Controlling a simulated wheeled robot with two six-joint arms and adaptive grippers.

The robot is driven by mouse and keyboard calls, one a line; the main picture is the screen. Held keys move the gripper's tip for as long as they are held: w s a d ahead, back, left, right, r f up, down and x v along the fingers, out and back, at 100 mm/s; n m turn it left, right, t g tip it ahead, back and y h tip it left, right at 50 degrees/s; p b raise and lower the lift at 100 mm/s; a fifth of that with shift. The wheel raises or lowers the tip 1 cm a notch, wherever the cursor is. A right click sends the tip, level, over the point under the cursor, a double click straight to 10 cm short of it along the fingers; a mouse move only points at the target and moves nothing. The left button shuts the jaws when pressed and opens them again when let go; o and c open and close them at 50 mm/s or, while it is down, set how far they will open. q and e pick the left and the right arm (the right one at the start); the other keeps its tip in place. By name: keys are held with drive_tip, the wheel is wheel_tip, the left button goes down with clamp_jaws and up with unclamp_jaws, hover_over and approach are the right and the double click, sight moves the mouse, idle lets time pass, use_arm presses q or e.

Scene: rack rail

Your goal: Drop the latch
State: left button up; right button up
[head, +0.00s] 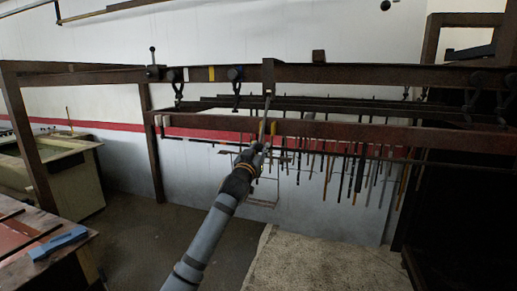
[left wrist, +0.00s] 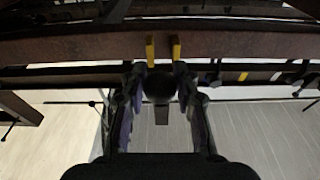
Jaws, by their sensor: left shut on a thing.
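A small upright lever with a ball top (head: 153,56) stands on a dark block at the left of the upper rail; it looks like the latch, but I cannot be sure. My left gripper (head: 262,150) is at the lower rail, right of and below that lever and apart from it. In the left wrist view its fingers (left wrist: 160,90) are closed around a dark, round-ended thing (left wrist: 158,88). This thing sits just below two yellow marks (left wrist: 176,48) on a brown beam. My gripper hides most of it in the head view. My right gripper is not in view.
The brown upper rail (head: 380,75) carries dark hangers (head: 236,78) and a yellow mark (head: 211,73). The lower rail (head: 350,133) runs in front, with many thin rods (head: 360,170) hanging behind it. A blue block (head: 58,243) lies on a bench at left.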

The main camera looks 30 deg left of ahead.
use_arm(q)
drive_tip(key=shift+w+a+f, duration=0.15)
drive_tip(key=shift+w+f, duration=0.2)
drive_tip(key=shift+w, duration=0.25)
drive_tip(key=shift+w+a+f, duration=0.15)
drive_tip(key=shift+w+f, duration=0.2)
drive_tip(key=shift+w, duration=0.3)
drive_tip(key=shift+w+a+f, duration=0.15)
drive_tip(key=shift+w+f, duration=0.2)
drive_tip(key=shift+w, duration=0.25)
drive_tip(key=shift+w+a+f, duration=0.15)
drive_tip(key=shift+w, duration=0.6)
drive_tip(key=shift+c, duration=0.2)
drive_tip(key=shift+w+a+f+b, duration=0.15)
drive_tip(key=shift+w+f, duration=0.1)
drive_tip(key=shift+w, duration=0.4)
drive_tip(key=shift+w+a+f+b, duration=0.15)
drive_tip(key=shift+w+f, duration=0.05)
drive_tip(key=shift+w, duration=0.4)
drive_tip(key=shift+f+x, duration=0.15)
drive_tip(key=shift+x, duration=0.65)
drive_tip(key=shift+f+x, duration=0.15)
drive_tip(key=shift+x, duration=0.65)
drive_tip(key=shift+c, duration=0.3)
drive_tip(key=shift+w+a+f, duration=0.1)
drive_tip(key=shift+w+a, duration=0.05)
drive_tip(key=shift+w, duration=0.35)
drive_tip(key=o, duration=1.1)
